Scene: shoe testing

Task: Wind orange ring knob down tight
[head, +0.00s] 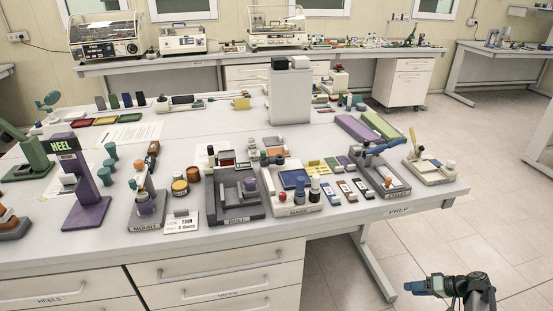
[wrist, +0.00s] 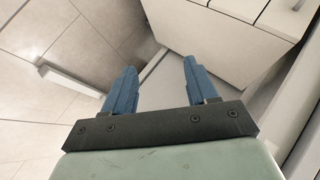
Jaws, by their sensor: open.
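My gripper (head: 416,287) is at the lower right of the head view, out over the floor and well apart from the table. In the wrist view its two blue fingers (wrist: 160,88) stand apart with nothing between them.
The white table (head: 330,222) is crowded with fixtures: a purple HEEL stand (head: 88,195), a grey ROLL block (head: 237,205) and a MARK base (head: 298,203). A grey box (head: 290,95) stands behind. The tiled floor (head: 440,235) right of the table is clear.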

